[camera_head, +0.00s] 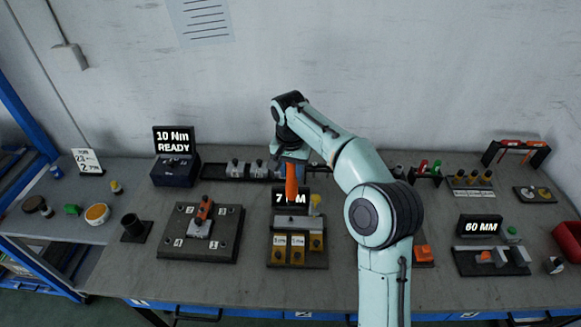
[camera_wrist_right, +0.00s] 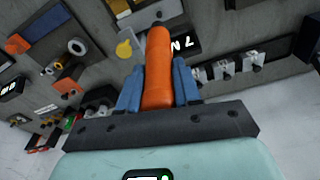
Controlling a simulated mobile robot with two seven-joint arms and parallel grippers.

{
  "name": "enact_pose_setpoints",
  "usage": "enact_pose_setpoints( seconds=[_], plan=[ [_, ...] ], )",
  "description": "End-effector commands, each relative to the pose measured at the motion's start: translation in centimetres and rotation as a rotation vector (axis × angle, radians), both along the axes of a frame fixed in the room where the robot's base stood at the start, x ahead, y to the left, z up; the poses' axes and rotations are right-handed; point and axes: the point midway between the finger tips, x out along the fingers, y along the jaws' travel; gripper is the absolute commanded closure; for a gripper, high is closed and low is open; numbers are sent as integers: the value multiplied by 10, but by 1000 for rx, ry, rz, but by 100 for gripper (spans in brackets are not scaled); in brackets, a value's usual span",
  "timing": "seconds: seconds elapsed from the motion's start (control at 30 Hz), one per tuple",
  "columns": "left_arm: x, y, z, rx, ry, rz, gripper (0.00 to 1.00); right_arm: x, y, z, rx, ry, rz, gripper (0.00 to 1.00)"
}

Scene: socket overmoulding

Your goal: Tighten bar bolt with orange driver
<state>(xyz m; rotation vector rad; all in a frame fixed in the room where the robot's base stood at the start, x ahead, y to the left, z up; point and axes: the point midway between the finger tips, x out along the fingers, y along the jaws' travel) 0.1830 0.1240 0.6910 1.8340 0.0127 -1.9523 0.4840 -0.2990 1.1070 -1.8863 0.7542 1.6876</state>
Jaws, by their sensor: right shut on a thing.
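The orange driver (camera_head: 292,184) hangs below my right gripper (camera_head: 290,160), over the middle of the bench. In the right wrist view the orange driver (camera_wrist_right: 157,60) sits between the two blue fingers of my right gripper (camera_wrist_right: 158,84), which is shut on it. To the left lies a dark square plate (camera_head: 174,246) with numbered corners. An orange-red bar-like piece (camera_head: 203,209) sits on a grey block (camera_head: 198,229) at its centre. I cannot make out a bolt on it. The driver is well apart from that plate. My left gripper is not in view.
A display reading "10 Nm READY" (camera_head: 174,140) stands behind the plate. A stand with yellow parts (camera_head: 297,264) is below the driver, before a partly hidden display. A "60 MM" display (camera_head: 479,226) is at right. A dark cup (camera_head: 132,226) stands left of the plate.

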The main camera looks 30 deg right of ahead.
Motion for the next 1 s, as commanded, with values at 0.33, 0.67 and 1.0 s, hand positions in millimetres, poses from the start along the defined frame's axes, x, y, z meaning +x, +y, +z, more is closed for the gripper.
enact_pose_setpoints(
  seconds=[0.33,0.67,1.0],
  plan=[
    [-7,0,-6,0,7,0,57,0,0,-13,3,3,35,100],
    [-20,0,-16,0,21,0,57,0,1,-39,3,3,35,100],
    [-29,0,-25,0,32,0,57,0,0,-62,3,1,34,100]
  ],
)
